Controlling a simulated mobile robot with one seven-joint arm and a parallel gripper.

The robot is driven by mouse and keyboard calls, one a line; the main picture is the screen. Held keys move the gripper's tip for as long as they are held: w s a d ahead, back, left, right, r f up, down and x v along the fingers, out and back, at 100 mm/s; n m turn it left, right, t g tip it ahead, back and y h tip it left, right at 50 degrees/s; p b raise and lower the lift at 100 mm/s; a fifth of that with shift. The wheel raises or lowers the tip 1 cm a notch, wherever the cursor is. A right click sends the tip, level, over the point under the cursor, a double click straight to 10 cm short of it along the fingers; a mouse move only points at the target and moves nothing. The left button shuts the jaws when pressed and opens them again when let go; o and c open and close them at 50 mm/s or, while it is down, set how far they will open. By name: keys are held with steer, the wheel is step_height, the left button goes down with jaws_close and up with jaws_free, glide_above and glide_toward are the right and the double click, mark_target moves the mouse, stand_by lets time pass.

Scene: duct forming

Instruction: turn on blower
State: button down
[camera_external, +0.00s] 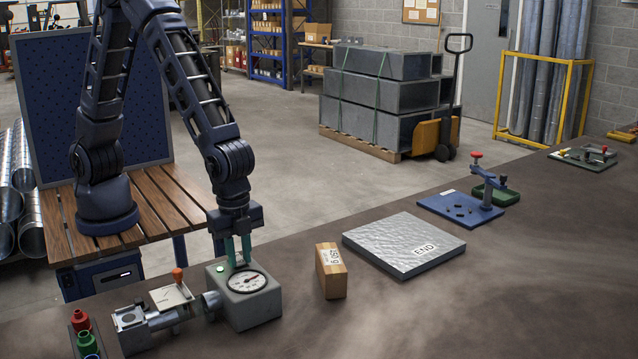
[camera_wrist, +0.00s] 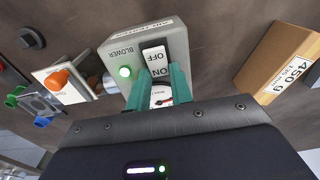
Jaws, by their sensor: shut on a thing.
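The blower is a grey box (camera_external: 262,304) on the bench with a round dial gauge (camera_external: 247,282) on its face. A bright green lamp (camera_wrist: 125,72) is beside the switch. My gripper (camera_external: 239,263) points down at the box, its teal fingertips (camera_wrist: 160,70) on either side of the rocker, shut on it. The fingers hide part of the switch and gauge. The rocker's exact tilt is hard to tell.
A small orange-handled fixture (camera_external: 172,296) and pipe (camera_external: 165,319) adjoin the blower's left. Coloured fittings (camera_external: 82,330) sit at the lower left.

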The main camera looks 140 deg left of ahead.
mark_target(239, 261)
stand_by(0.3)
steer(key=c, duration=1.2)
jaws_free()
steer(key=shift+c, duration=0.2)
step_height(239, 261, up, 11)
steer(key=shift+s+f, duration=0.1)
